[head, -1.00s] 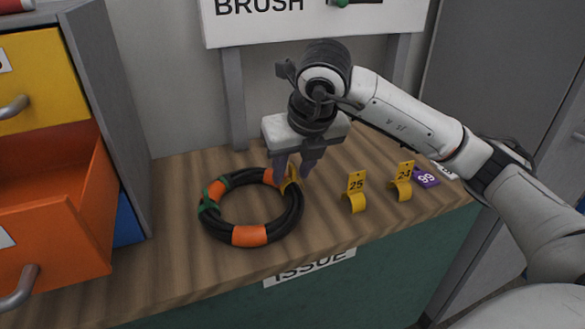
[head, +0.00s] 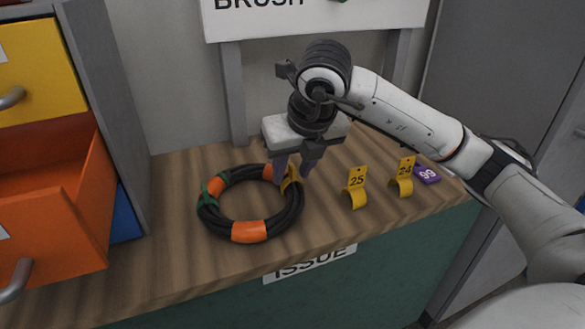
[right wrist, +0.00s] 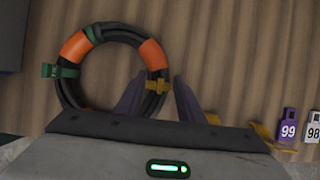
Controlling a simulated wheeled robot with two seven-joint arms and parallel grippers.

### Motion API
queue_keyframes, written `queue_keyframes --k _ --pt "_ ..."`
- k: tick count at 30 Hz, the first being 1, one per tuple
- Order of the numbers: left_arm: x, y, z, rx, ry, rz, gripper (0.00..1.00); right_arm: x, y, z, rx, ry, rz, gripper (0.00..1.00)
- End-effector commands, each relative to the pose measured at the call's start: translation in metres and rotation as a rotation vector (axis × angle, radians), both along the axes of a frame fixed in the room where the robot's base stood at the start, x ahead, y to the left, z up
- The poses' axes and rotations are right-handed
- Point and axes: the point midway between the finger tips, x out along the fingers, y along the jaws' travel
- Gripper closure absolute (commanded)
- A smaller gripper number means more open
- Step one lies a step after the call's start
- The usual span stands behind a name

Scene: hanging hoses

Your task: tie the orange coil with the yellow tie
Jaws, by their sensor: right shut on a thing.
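The coil (head: 247,230) is a black hose ring with orange bands, lying flat on the wooden bench. It also shows in the right wrist view (right wrist: 72,92). A green tie (head: 211,194) is around its left side. A yellow tie (head: 292,179) is at its upper right, beside an orange band; in the right wrist view the yellow tie (right wrist: 157,86) sits across the hose. My right gripper (head: 292,177) is shut on the yellow tie, one finger on either side of it. The fingers partly hide the tie, so I cannot tell whether it is fastened. My left gripper is out of view.
Yellow ties numbered 25 (head: 356,188) and 24 (head: 403,178) stand to the right, near a purple 99 tag (head: 427,175). An open orange drawer (head: 50,225) juts out at left. Bare bench lies in front of the coil.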

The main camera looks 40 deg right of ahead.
Motion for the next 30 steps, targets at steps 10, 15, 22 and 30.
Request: queue_keyframes --k 10,15,22,30 --pt "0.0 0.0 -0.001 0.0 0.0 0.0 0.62 0.0 0.0 -0.001 0.0 0.0 0.0 0.57" --pt "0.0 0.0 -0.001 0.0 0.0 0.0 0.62 0.0 0.0 -0.001 0.0 0.0 0.0 0.43" --pt "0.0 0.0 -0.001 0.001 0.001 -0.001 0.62 0.0 0.0 -0.001 0.0 0.0 0.0 0.43" --pt "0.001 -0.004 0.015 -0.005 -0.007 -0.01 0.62 -0.011 0.003 0.028 0.0 -0.006 0.003 0.43"
